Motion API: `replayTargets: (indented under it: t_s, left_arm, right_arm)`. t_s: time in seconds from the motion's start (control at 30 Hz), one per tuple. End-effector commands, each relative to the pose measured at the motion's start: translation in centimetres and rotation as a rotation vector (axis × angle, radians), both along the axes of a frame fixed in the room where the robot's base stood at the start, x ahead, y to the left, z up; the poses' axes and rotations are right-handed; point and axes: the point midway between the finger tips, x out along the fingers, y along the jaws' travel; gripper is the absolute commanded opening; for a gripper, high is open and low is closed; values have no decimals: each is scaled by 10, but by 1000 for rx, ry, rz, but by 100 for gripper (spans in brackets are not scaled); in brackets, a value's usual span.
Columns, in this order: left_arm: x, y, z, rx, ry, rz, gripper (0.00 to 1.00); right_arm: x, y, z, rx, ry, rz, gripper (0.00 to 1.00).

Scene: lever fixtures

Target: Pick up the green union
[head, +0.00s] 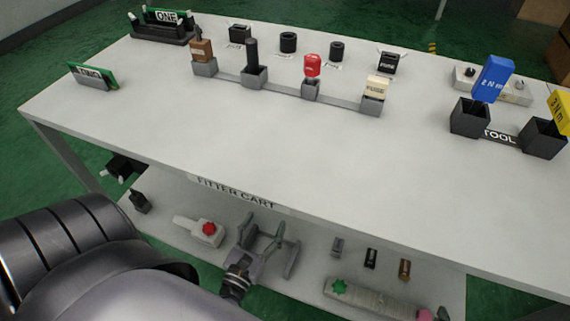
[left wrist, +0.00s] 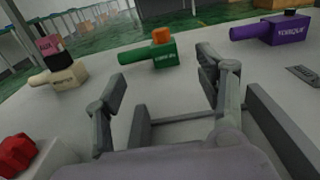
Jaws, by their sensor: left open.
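A green fitting with an orange cap (left wrist: 150,53), which looks like the green union, lies on a pale surface in the left wrist view. Its thin end points left, and its label is too blurred to read. I cannot make it out in the head view. My left gripper (head: 272,240) is open and empty over the lower shelf of the cart. In the left wrist view its spread fingers (left wrist: 163,78) are on the near side of the green fitting, apart from it. My right gripper is not seen.
In the left wrist view, a cream fitting (left wrist: 65,75) stands left, a purple one (left wrist: 280,30) right. A red-knobbed white valve (head: 205,232) is left of my gripper on the lower shelf (head: 165,225). The cart's top (head: 220,130) overhangs that shelf.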

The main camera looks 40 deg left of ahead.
Motion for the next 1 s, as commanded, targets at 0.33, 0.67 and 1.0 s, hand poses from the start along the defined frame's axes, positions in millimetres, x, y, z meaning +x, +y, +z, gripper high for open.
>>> replayTargets:
  t_s: [0.33,0.67,1.0]
  left_arm:
    - [75,18,0,1,-4,1,65]
    - [103,25,0,0,-1,1,65]
    - [146,33,1,0,0,1,65]
  right_arm:
    - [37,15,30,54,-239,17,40]
    - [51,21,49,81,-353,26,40]
    - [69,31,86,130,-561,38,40]
